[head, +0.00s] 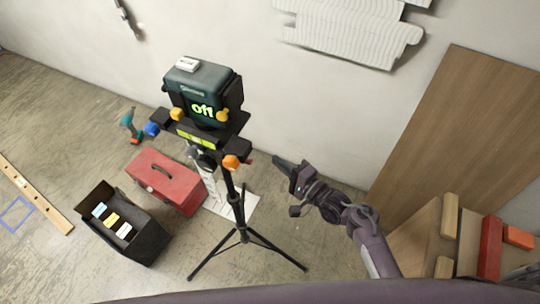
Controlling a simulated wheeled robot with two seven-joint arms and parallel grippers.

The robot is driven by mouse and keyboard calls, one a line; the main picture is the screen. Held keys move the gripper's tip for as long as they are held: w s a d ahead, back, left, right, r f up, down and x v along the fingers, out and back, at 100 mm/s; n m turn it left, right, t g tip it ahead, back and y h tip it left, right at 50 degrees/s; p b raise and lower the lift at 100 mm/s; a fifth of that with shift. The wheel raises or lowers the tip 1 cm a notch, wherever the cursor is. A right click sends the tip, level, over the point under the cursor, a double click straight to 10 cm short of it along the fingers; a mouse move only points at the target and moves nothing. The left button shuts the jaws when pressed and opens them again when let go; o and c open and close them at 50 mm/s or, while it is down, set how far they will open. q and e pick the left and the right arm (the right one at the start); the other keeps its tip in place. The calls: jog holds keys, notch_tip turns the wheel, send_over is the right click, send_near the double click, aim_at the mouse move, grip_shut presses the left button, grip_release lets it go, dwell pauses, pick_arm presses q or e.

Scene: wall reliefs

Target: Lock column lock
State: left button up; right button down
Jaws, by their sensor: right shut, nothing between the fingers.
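A tripod (241,215) stands on the floor with a dark green laser level (202,92) on its head. The level's front shows glowing "off" text. An orange knob (231,162) sits at the top right of the tripod column, and a blue knob (151,129) sits at the head's left. I cannot tell which part is the column lock. My right gripper (279,161) is shut and empty, to the right of the orange knob and apart from it in the picture. My left gripper is not in view.
A red toolbox (167,181) and an open black box (122,225) lie left of the tripod. A drill (131,125) stands near the wall. A wooden board (460,150) leans at right, above blocks on a wooden surface (420,241). A level bar (36,195) lies far left.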

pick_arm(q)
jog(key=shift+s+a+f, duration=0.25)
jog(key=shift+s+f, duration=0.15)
pick_arm(e)
jog(key=v, duration=0.4)
jog(key=shift+s+d+r, duration=0.1)
jog(key=shift+s+r, duration=0.1)
